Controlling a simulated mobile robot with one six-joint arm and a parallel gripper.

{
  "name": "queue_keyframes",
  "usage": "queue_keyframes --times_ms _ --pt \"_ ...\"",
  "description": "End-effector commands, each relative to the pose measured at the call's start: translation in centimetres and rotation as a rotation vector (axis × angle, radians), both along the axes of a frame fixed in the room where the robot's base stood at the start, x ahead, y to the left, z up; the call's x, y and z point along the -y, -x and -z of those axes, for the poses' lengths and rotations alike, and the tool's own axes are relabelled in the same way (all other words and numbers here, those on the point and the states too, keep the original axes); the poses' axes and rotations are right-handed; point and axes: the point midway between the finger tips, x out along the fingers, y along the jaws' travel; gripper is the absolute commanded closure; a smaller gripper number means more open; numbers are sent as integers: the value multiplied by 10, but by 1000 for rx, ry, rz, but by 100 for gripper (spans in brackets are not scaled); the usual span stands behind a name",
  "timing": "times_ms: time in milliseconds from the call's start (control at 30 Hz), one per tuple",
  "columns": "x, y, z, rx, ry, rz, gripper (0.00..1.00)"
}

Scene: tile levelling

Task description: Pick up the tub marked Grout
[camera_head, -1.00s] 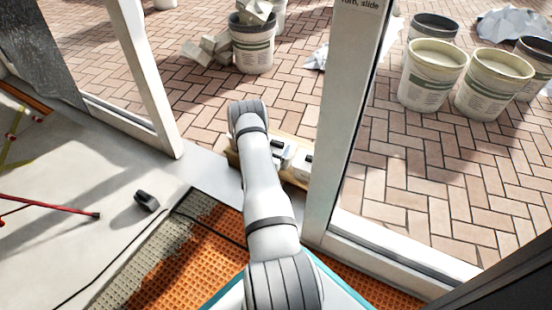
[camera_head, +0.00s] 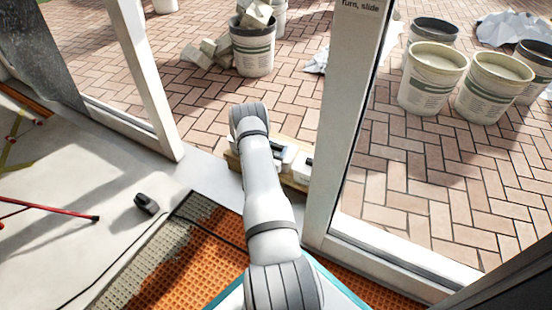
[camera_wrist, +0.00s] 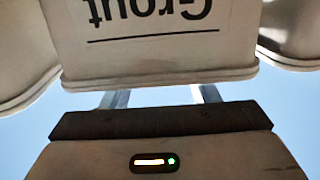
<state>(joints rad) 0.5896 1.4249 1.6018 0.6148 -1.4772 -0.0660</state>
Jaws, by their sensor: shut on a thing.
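The tub marked Grout (camera_wrist: 165,55) fills the upper middle of the wrist view, pale, with its dark lettering upside down in that picture. My gripper (camera_wrist: 155,97) is directly at it, its two metal fingers reaching under the tub's near edge and shut on it. The fingertips are hidden behind the tub. In the head view my arm covers the gripper, and I cannot make out the Grout tub there.
Pale tubs flank the Grout tub closely at left (camera_wrist: 22,50) and right (camera_wrist: 290,35). A door frame post (camera_head: 345,130) stands right of my arm. Several buckets (camera_head: 432,80) stand on the brick paving outside. Orange matting (camera_head: 190,265) covers the near floor.

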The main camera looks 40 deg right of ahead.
Motion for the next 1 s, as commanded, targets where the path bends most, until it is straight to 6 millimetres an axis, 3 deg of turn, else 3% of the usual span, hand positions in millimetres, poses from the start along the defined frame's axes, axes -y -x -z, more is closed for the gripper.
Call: queue_keyframes --times_ms 267,633,767,1000 --pt "1 0 -1 2 2 2 100" --pt "1 0 -8 2 2 2 100" --pt "1 0 -22 2 2 2 100" --pt "1 0 -67 4 4 1 100"
